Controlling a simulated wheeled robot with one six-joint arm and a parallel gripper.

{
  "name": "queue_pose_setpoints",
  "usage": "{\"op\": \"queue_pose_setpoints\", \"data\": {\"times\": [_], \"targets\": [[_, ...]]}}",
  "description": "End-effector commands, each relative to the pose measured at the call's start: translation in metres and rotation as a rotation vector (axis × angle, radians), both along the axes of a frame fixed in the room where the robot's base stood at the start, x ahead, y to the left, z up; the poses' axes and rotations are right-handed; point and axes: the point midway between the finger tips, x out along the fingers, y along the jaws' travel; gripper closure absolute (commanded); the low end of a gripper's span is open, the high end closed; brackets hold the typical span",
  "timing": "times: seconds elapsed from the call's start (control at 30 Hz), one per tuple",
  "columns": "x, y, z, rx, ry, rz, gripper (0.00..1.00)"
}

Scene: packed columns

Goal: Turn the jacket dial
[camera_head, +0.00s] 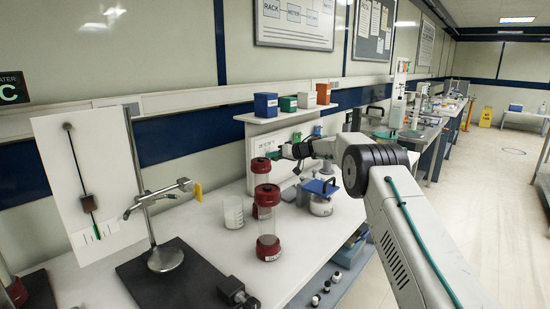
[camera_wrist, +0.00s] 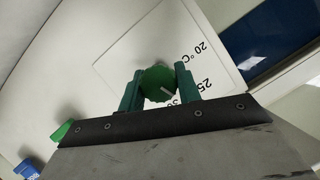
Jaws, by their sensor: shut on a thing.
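The jacket dial (camera_wrist: 158,82) is a round green knob with a short white mark, on a white panel in the wrist view. Its mark lies toward the lower right, on the side of a partly hidden number below "25". "20 °C" is printed higher up. My gripper (camera_wrist: 159,86) has one green finger on each side of the knob and is shut on it. In the head view, my gripper (camera_head: 276,153) reaches the white panel (camera_head: 257,147) under a small shelf; the dial is hidden there.
Red-capped glass columns (camera_head: 268,222) stand just in front of the panel. A beaker (camera_head: 233,212) is to their left. A blue-handled jar (camera_head: 321,204) is below my arm. A clamp stand (camera_head: 163,258) is at left. Coloured boxes (camera_head: 288,104) sit on the shelf above.

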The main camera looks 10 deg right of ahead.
Motion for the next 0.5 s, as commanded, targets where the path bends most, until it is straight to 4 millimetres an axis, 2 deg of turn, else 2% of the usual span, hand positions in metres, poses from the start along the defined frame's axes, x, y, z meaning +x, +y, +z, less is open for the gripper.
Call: {"op": "queue_pose_setpoints", "data": {"times": [0.5], "targets": [[0.0015,-0.0047,-0.0006,0.394,0.282,-0.006,0.89]]}}
